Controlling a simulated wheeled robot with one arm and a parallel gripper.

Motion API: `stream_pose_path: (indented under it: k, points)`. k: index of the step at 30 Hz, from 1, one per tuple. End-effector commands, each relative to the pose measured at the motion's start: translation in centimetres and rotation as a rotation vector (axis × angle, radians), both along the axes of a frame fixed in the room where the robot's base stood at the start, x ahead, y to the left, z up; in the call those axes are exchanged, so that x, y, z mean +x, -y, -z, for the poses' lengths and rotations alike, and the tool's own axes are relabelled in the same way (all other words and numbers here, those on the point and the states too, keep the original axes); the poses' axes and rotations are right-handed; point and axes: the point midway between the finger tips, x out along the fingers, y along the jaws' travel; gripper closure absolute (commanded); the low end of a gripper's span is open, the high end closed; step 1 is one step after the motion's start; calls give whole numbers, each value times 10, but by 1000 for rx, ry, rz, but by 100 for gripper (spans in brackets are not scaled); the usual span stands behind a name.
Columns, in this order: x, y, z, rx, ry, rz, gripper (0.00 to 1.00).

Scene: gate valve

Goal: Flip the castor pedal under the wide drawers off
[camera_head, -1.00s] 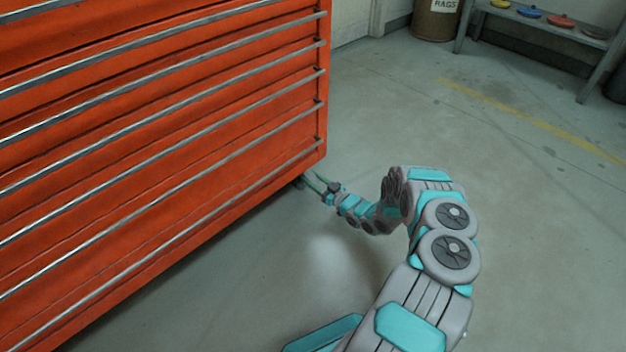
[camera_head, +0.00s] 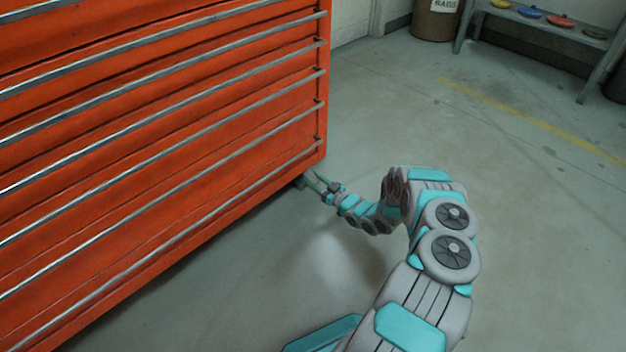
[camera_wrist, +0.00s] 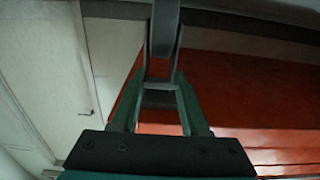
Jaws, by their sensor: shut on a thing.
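The wide drawers are an orange-red cabinet (camera_head: 190,130) with long silver handles, filling the left of the head view. A small dark castor (camera_head: 300,182) shows under its near right corner, partly hidden. My gripper (camera_head: 314,182) reaches low to that corner. In the wrist view its green fingers (camera_wrist: 160,88) are on either side of a narrow grey metal piece, which looks like the castor pedal (camera_wrist: 160,99), and are shut on it. A grey forked bracket (camera_wrist: 163,30) rises just beyond the fingertips. The pedal's exact tilt cannot be told.
The cabinet's lower edge hangs low over the castor and my gripper. Grey concrete floor (camera_head: 520,220) is clear to the right. A brown rags bin (camera_head: 436,20) and a bench (camera_head: 545,25) with coloured discs stand far back.

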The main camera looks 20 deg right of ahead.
Motion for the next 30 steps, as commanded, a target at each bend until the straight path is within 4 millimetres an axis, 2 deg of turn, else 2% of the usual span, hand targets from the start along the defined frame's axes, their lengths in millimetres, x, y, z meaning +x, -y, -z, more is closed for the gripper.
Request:
stream_pose_path:
  k: [11, 30]
  points:
    - [-1, 0, -4, -20, -55, -2, 100]
    - [-5, 1, -24, -136, -366, -2, 100]
